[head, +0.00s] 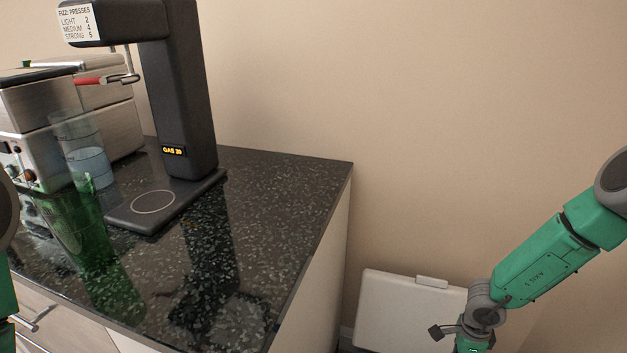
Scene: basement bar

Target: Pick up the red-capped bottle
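I see no bottle with a red cap in the head view. A clear, open-topped vessel (84,150) with bluish liquid stands on the dark counter at the left, in front of a metal appliance. A red-handled lever (90,81) is on the drinks machine behind it. My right arm comes in from the right and bends down at the wrist; its gripper is below the bottom edge. Only edges of my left arm show at the left border, and its gripper is out of view.
The black drinks machine (185,95) stands on the glossy speckled counter (262,215). The counter's front right part is bare. Green patches on it look like reflections. A white box-like object (400,312) stands low, right of the counter.

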